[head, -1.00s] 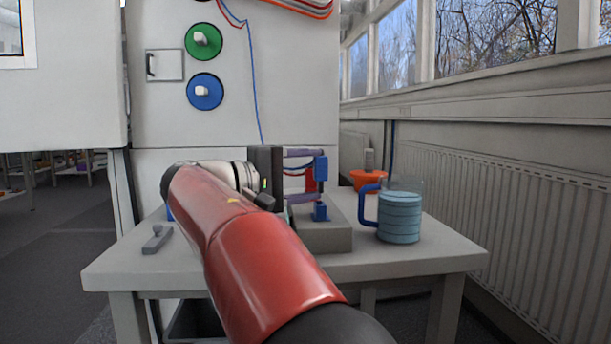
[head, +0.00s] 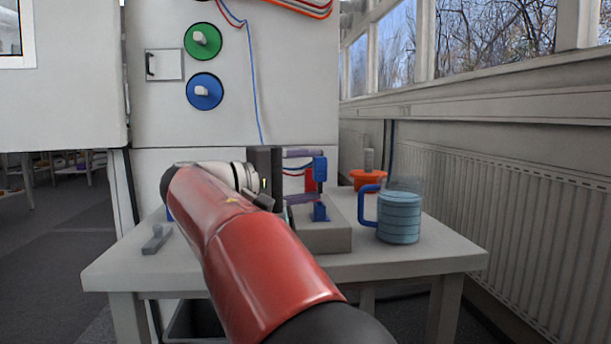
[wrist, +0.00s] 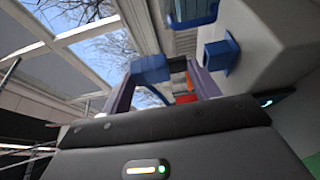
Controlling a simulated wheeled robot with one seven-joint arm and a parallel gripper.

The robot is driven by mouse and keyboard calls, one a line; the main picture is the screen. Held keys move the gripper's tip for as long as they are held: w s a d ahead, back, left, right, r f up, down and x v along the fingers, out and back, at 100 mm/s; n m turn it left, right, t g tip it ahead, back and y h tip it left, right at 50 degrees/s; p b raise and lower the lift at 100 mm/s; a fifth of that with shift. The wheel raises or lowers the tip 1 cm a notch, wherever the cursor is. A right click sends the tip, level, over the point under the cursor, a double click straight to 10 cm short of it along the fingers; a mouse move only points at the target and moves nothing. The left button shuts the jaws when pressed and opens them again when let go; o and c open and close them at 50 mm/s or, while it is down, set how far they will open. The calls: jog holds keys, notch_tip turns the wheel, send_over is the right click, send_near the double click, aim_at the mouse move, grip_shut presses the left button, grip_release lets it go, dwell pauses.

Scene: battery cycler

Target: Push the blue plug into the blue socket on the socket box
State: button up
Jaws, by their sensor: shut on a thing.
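My gripper (head: 320,177) reaches in from the left, its two purple fingers one above the other. It is shut on the blue plug (head: 320,168), which sits at the fingertips, also seen in the wrist view (wrist: 150,69). The blue socket (head: 320,213) stands on top of the grey socket box (head: 325,240), just below the lower finger. In the wrist view the blue socket (wrist: 219,55) is right of the plug, beyond the right finger. The plug is above the socket and apart from it. My arm hides the left part of the box.
A blue-handled mug (head: 398,217) stands right of the box. An orange bowl-like thing (head: 368,180) is behind it. A red piece (head: 310,181) shows behind the fingers. A grey tool (head: 157,238) lies on the left of the table (head: 420,262). The front right tabletop is clear.

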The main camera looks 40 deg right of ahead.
jog(key=shift+f+b, duration=0.45)
jog(key=shift+f, duration=0.15)
dwell(0.7)
jog(key=shift+r, duration=0.1)
dwell(0.4)
jog(key=shift+r+p, duration=0.5)
jog(key=shift+p, duration=0.2)
dwell(0.7)
jog(key=shift+f, duration=0.6)
dwell(1.5)
jog(key=shift+r, duration=0.15)
jog(key=shift+r+p, duration=0.3)
jog(key=shift+r, duration=0.15)
jog(key=shift+r, duration=0.15)
jog(key=shift+r+p, duration=2.25)
jog(key=shift+r, duration=0.25)
